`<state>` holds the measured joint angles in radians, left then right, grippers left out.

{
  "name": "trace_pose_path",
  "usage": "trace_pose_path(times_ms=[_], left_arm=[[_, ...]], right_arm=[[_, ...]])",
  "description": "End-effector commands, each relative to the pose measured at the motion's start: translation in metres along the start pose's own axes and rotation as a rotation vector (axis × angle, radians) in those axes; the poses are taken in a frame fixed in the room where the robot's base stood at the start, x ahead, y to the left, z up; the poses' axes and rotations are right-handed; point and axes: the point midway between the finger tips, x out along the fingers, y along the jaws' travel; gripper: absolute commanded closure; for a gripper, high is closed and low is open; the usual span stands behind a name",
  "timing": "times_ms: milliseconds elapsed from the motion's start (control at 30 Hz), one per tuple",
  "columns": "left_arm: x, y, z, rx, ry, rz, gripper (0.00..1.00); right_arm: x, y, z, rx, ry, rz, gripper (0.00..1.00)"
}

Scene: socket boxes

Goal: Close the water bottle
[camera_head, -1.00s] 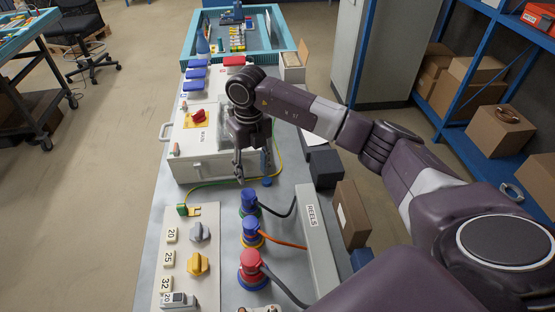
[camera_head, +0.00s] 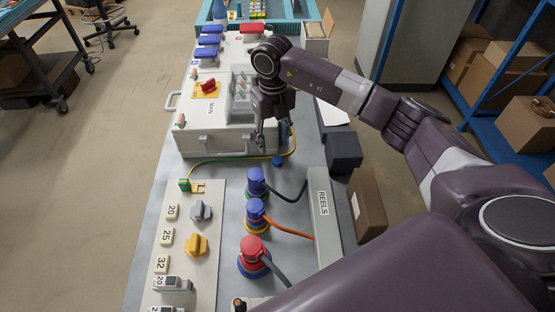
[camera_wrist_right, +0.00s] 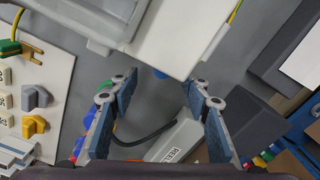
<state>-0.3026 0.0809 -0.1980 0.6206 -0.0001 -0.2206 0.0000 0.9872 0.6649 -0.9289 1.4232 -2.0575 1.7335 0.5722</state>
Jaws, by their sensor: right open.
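I cannot pick out a water bottle with certainty. A small round blue thing (camera_head: 277,161), perhaps a cap, lies on the grey table by the front right corner of the white box. A blue piece (camera_wrist_right: 160,73) shows at the box's edge in the right wrist view, partly hidden. A blue bottle-like shape (camera_head: 232,14) stands at the far end, cut off by the top edge. My right gripper (camera_head: 270,143) is open and points down over the box's front right corner. In the wrist view its fingers (camera_wrist_right: 160,86) are spread with nothing between them. My left gripper is not seen.
The white box (camera_head: 215,139) carries a red switch. A panel with knobs (camera_head: 185,225) lies front left. A dark block (camera_head: 343,151) and brown box (camera_head: 368,203) stand right.

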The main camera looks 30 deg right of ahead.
Motion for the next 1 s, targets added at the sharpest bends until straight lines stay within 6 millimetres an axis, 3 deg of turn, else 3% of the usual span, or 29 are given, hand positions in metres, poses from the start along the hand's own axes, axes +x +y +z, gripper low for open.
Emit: trace_pose_path(times_ms=[133, 467, 633, 800, 1000], left_arm=[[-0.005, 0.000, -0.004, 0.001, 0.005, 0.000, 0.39], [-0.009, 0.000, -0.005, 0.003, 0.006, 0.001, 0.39], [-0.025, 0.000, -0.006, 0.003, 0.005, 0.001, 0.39], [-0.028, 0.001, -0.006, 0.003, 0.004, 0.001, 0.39], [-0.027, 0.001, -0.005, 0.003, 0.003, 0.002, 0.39]], right_arm=[[0.014, 0.000, -0.001, -0.001, 0.001, -0.001, 0.56], [0.018, -0.001, -0.003, -0.001, 0.001, 0.000, 0.56], [0.041, -0.005, -0.013, 0.000, 0.004, 0.000, 0.56], [0.062, -0.005, -0.012, -0.001, 0.001, 0.001, 0.56], [0.067, -0.005, -0.011, -0.002, -0.002, 0.000, 0.56]])
